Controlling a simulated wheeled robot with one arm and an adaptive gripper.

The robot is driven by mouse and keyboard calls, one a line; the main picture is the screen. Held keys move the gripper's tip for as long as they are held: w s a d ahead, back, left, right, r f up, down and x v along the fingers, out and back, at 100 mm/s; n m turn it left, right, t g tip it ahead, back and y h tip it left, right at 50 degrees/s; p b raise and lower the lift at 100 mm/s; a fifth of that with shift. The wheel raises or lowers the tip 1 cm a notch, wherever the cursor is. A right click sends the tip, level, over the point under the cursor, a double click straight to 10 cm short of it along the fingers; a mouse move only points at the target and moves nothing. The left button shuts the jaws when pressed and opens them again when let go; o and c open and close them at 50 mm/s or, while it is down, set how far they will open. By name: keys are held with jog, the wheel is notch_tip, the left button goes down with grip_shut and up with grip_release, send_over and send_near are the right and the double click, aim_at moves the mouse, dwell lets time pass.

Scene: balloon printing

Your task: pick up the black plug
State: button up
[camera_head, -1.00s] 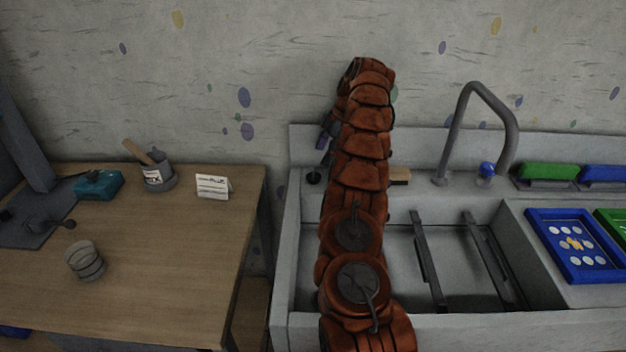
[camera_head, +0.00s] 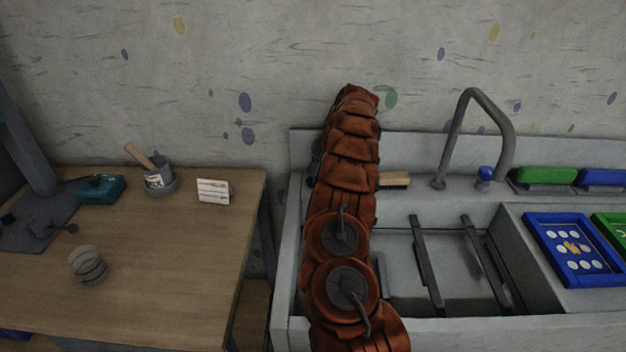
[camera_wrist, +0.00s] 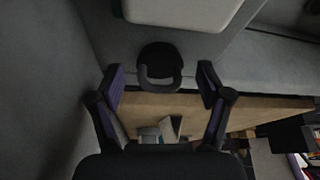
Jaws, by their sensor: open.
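The black plug (camera_wrist: 160,62) shows in the wrist view as a dark round piece with a loop-like handle, on the grey sink surface. My gripper (camera_wrist: 161,76) is open, with one purple-padded finger on each side of the plug. A gap shows between the plug and each finger, and I cannot tell how deep the plug sits between them. In the head view my orange-covered arm hides the plug and most of the gripper at the sink's back left corner.
The sink (camera_head: 296,240) has a grey tap (camera_head: 505,125) and a wooden brush (camera_head: 394,180) along its back ledge. Blue and green trays stand at the right. The wooden table (camera_head: 150,260) at the left carries a cup (camera_head: 88,265), a pot (camera_head: 158,178) and a card (camera_head: 213,191).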

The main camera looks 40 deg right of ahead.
jog(key=shift+f, duration=0.2)
jog(key=c, duration=1.2)
jog(key=shift+r, duration=0.1)
jog(key=shift+c, duration=0.2)
